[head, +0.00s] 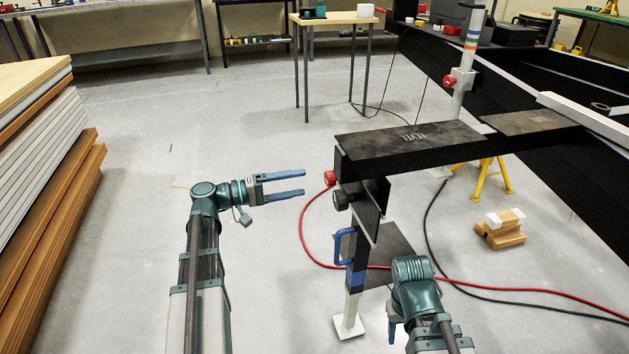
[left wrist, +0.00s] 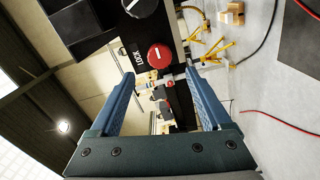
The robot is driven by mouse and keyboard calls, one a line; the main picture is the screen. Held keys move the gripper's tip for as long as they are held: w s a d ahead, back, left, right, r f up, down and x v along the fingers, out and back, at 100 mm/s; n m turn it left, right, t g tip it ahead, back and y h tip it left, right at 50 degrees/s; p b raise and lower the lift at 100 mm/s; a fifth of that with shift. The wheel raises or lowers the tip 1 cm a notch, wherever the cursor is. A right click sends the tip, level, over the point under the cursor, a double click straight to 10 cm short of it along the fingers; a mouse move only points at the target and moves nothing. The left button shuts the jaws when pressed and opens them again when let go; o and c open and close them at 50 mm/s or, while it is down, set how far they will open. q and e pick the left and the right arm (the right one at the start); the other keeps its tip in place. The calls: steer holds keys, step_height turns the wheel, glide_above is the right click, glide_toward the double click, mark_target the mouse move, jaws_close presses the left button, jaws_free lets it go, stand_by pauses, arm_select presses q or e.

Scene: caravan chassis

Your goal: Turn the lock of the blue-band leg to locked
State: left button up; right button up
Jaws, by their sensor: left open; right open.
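The blue-band leg (head: 356,279) stands upright under the near end of the black frame, its white foot on the floor. Its red lock knob (head: 330,177) faces left, just above a black knob (head: 341,200). In the left wrist view the red knob (left wrist: 159,56) shows a short white line and the word LOCK beside it. My left gripper (head: 304,184) is open and empty, its fingers level and pointing at the red knob, with a gap between. In the wrist view the knob appears between the fingertips (left wrist: 160,74). My right gripper (head: 392,331) is low, right of the leg, mostly hidden by its wrist.
A blue handle (head: 342,246) sticks out left of the leg below the knobs. A red cable (head: 306,236) runs on the floor behind it. Stacked boards (head: 50,180) stand at the far left. Another leg with its own red knob (head: 449,81) is farther back. The floor around my left gripper is clear.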

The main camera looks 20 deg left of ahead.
arm_select(q)
steer(key=shift+v, duration=2.7)
